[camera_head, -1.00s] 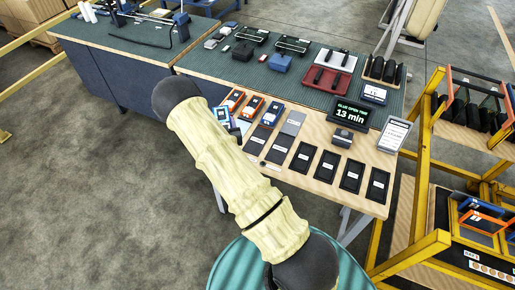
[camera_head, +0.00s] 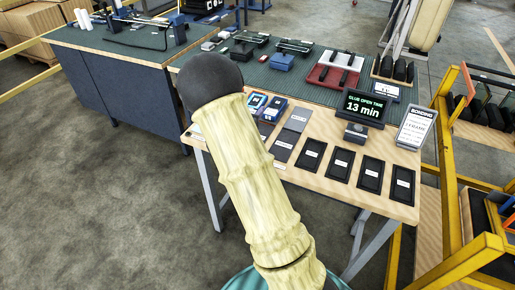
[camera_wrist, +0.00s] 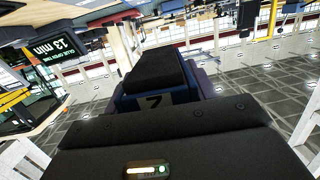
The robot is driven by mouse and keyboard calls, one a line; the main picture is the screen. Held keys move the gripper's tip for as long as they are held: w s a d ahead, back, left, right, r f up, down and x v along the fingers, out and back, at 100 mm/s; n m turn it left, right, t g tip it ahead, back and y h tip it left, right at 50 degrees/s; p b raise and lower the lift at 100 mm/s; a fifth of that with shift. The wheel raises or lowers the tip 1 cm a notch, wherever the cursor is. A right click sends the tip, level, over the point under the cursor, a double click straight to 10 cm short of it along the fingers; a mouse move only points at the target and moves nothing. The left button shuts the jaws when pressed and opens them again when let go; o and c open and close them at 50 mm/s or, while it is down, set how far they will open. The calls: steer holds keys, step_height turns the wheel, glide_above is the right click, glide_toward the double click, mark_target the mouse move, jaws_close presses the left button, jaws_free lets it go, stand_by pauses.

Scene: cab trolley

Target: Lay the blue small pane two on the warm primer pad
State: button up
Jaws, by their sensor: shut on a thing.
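In the head view my arm covers the gripper. A small blue-framed pane (camera_head: 257,102) shows just right of my arm, and another blue one (camera_head: 274,108) lies beside it. Labelled pads lie on the wooden table: grey ones (camera_head: 297,118) and a row of black ones (camera_head: 311,154). Their labels are too small to tell the warm primer pad.
A "13 min" glue timer (camera_head: 363,107) and a bonding card (camera_head: 416,127) stand at the table's back right. A red tray (camera_head: 330,76) and dark blocks sit on the green mat behind. A yellow rack (camera_head: 447,170) stands at the right. Floor at the left is clear.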

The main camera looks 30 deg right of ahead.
steer(key=shift+s+d+f+m+g+h+b, duration=0.15)
steer(key=shift+d+f+b, duration=0.2)
steer(key=shift+b, duration=0.2)
steer(key=shift+s+d+f+m+g+h+b, duration=0.1)
steer(key=shift+d+f+m+g+h+b, duration=0.1)
steer(key=shift+f+b, duration=0.25)
steer(key=shift+s+d+r, duration=0.1)
steer(key=shift+d+r, duration=0.05)
steer(key=shift+r, duration=0.1)
steer(key=shift+f+b, duration=0.55)
steer(key=shift+f, duration=2.6)
steer(key=shift+f, duration=1.85)
steer(key=shift+f, duration=0.1)
